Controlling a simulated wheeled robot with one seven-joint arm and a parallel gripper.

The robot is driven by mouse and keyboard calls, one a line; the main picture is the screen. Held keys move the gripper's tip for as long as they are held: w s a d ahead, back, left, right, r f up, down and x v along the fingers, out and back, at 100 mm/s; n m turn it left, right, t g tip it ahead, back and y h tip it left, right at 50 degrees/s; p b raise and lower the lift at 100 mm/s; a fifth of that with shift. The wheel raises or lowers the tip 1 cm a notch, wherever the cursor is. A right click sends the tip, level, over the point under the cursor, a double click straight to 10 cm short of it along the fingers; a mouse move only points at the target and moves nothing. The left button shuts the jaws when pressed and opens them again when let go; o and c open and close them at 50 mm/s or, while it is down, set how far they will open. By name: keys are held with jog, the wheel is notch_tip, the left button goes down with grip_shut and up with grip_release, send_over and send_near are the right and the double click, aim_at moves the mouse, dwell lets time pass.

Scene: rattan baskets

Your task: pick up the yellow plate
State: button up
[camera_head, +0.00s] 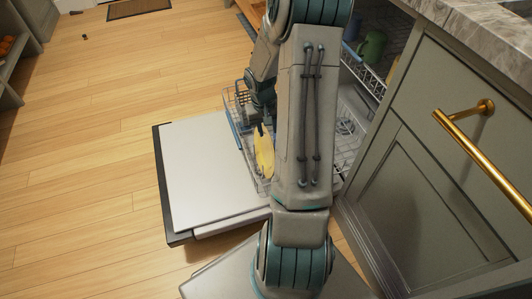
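The yellow plate (264,154) stands on edge in the lower rack (235,120) of the open dishwasher. Part of it is hidden behind my arm. My gripper (262,126) is over the rack, pointing down, with its tips at the plate's upper edge. The fingers are small and dark here, so I cannot tell whether they are open or shut on the plate.
The dishwasher door (205,175) lies folded down over the wooden floor (80,150). A green cup (373,46) sits in the upper rack. Grey cabinets (440,180) with a gold handle (485,165) stand close on the right.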

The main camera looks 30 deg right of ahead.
notch_tip(320, 180, down, 3)
jog(key=shift+d+r+b, duration=0.1)
jog(key=shift+b, duration=0.3)
jog(key=shift+r, duration=0.1)
jog(key=shift+c, duration=0.3)
grip_shut()
dwell(0.7)
